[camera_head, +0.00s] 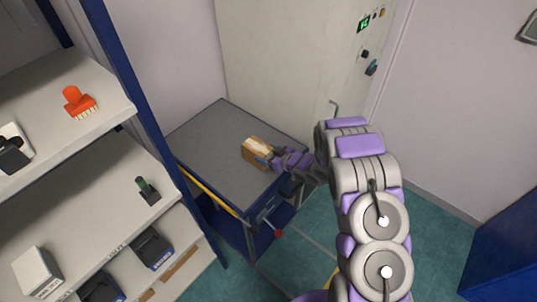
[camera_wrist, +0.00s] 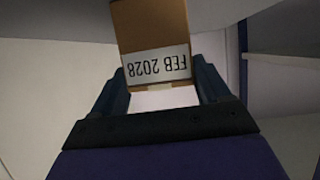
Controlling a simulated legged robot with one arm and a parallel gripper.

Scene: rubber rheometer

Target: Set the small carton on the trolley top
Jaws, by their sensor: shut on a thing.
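The small carton (camera_head: 256,151) is a brown box, seen in the head view over the grey trolley top (camera_head: 205,150). I cannot tell whether it touches the top or hangs just above it. My gripper (camera_head: 271,161) reaches it from the right and is shut on it. In the wrist view the carton (camera_wrist: 152,30) sits between the two dark fingers of my gripper (camera_wrist: 163,82), with a white label reading "FEB 2028" upside down. The carton's far end is cut off by the frame edge.
A shelf rack (camera_head: 105,100) with a blue post stands left of the trolley, holding an orange brush (camera_head: 78,100), a white box (camera_head: 37,270) and dark trays. A tall pale cabinet (camera_head: 290,70) stands behind the trolley. The trolley top's left and back are clear.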

